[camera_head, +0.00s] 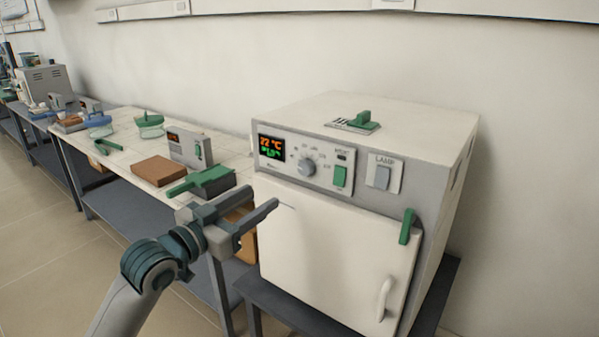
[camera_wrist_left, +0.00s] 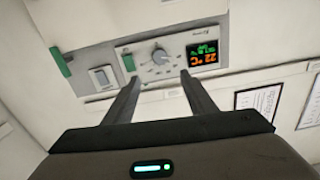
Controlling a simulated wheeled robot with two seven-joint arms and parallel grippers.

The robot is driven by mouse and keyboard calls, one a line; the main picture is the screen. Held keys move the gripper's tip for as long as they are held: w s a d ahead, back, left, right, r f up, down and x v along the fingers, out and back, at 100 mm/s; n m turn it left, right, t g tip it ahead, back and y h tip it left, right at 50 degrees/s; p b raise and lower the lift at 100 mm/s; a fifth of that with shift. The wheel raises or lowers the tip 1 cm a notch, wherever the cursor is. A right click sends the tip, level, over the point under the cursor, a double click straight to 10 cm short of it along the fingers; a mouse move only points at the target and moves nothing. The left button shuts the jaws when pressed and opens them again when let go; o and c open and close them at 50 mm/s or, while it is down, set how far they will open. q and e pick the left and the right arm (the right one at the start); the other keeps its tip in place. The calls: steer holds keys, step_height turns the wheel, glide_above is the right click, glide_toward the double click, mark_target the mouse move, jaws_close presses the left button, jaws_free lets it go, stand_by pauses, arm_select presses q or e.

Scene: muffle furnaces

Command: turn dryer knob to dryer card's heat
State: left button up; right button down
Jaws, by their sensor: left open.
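The dryer (camera_head: 335,240) is a white box with a grey control panel along its top front. Its round grey knob (camera_head: 307,168) sits between the lit display (camera_head: 271,151) and a green switch (camera_head: 340,176). The display shows 22 °C in orange with green figures below. My left gripper (camera_head: 262,222) is open and empty, in front of and below the knob, apart from it. In the left wrist view the knob (camera_wrist_left: 160,57) appears beyond and between the two fingers. A card with a green clip (camera_head: 358,121) lies on the dryer's top; its writing is too small to read. My right gripper is not in view.
A lamp switch (camera_head: 383,175), a green latch (camera_head: 407,226) and a door handle (camera_head: 384,298) are on the dryer's right side. The bench (camera_head: 122,155) at left holds a brown block (camera_head: 159,171), a small grey meter (camera_head: 189,149) and green-handled tools.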

mark_target(303, 169)
arm_select(q)
steer(key=p+x, duration=0.2)
steer(key=x, duration=1.3)
steer(key=shift+w+d, duration=0.15)
steer(key=shift+w, duration=0.1)
steer(key=shift+w+d+f, duration=0.1)
steer(key=shift+w+d, duration=0.15)
steer(key=shift+w, duration=0.05)
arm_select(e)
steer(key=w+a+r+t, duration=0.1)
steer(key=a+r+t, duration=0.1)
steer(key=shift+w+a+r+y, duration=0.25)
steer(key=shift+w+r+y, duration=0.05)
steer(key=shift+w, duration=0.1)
arm_select(q)
steer(key=c, duration=1)
steer(key=shift+c, duration=0.2)
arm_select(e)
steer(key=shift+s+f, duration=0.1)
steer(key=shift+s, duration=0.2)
